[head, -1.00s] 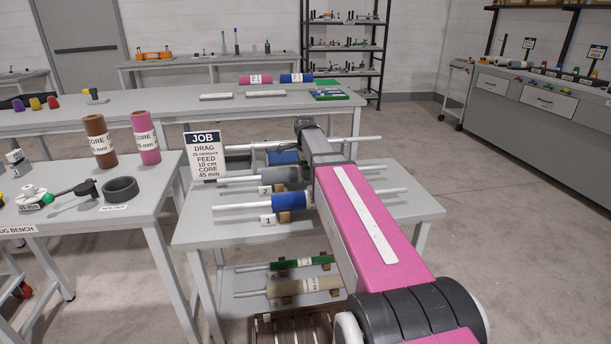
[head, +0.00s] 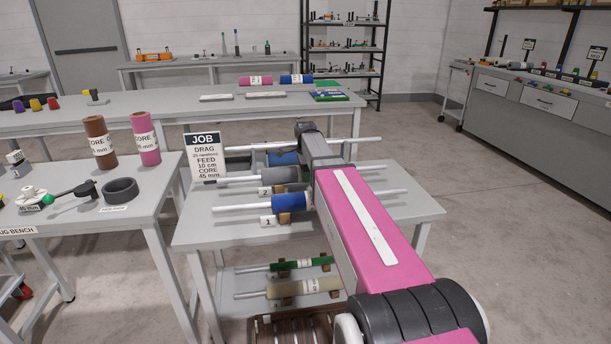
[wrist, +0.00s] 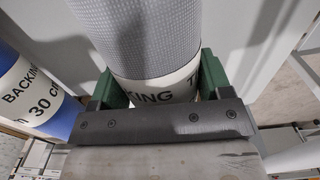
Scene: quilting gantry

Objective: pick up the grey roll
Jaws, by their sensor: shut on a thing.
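The grey roll (wrist: 145,30) fills the top middle of the wrist view, with a white printed label band around it. My gripper (wrist: 155,92) is shut on the grey roll at that band, one green finger on each side. In the head view the grey roll (head: 280,175) lies on its rod across the table, between two blue rolls, with a number 2 tag below it. My arm hides its right part and the gripper's fingers there. I cannot tell whether the roll is clear of its supports.
A blue roll (head: 290,202) with tag 1 lies in front, and another blue roll (head: 283,158) behind. A JOB sign (head: 205,156) stands at the table's left edge. Green (head: 300,264) and cream (head: 305,287) rolls are on the lower shelf.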

